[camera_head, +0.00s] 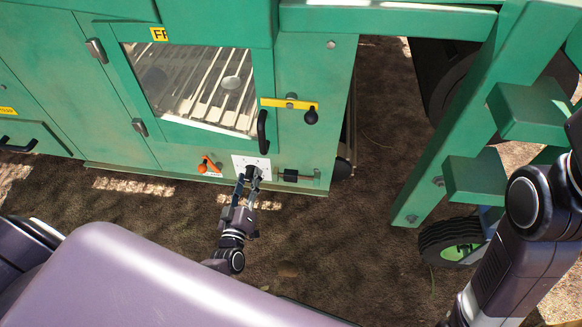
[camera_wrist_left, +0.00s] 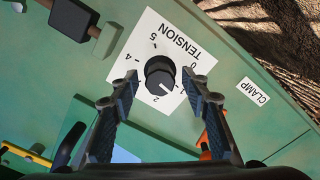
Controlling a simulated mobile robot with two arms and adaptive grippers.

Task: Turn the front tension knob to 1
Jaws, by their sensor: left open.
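The front tension knob is a black round knob (camera_wrist_left: 160,76) on a white square plate marked TENSION (camera_wrist_left: 180,38), on the green machine's lower front. In the head view the knob (camera_head: 253,171) sits below the window door. Its white pointer mark points down-right in the left wrist view, roughly between 1 and 2, though the finger partly covers the numbers. My left gripper (camera_head: 248,181) is open in front of the plate. In the left wrist view its fingertips (camera_wrist_left: 160,78) flank the knob, with a gap seen on both sides. My right gripper is out of view.
An orange clamp lever (camera_head: 208,166) is left of the plate, and a dark rod-like part (camera_head: 291,176) is right of it. A black door handle (camera_head: 262,132) and a yellow latch bar (camera_head: 288,104) are above. A green step frame (camera_head: 470,120) stands at right.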

